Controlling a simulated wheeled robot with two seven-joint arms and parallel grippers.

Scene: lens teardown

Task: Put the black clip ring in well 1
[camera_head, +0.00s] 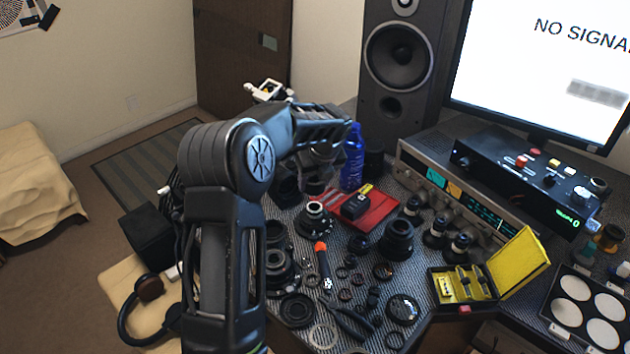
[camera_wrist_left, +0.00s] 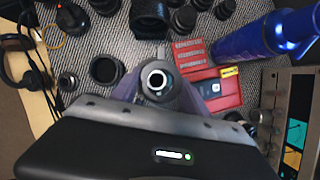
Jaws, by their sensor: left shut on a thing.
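My left gripper (camera_head: 322,160) hangs above the back left of the dark textured worktop, fingers pointing down. In the left wrist view its fingers (camera_wrist_left: 157,92) are closed in on a small dark round part (camera_wrist_left: 147,91), with a bright pale ring (camera_wrist_left: 157,79) showing at its middle. I cannot tell for certain whether this part is the black clip ring, or whether the pale ring belongs to the lens piece (camera_head: 316,208) beneath. A tray with white round wells (camera_head: 551,328) lies at the far right; its numbering is not readable. My right gripper is not in view.
A blue bottle (camera_head: 353,158) stands close to the right of my gripper. A red tray (camera_head: 384,210), several lens barrels and loose rings crowd the worktop. An open yellow-lined case (camera_head: 512,262) and electronics boxes (camera_head: 520,165) lie toward the wells.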

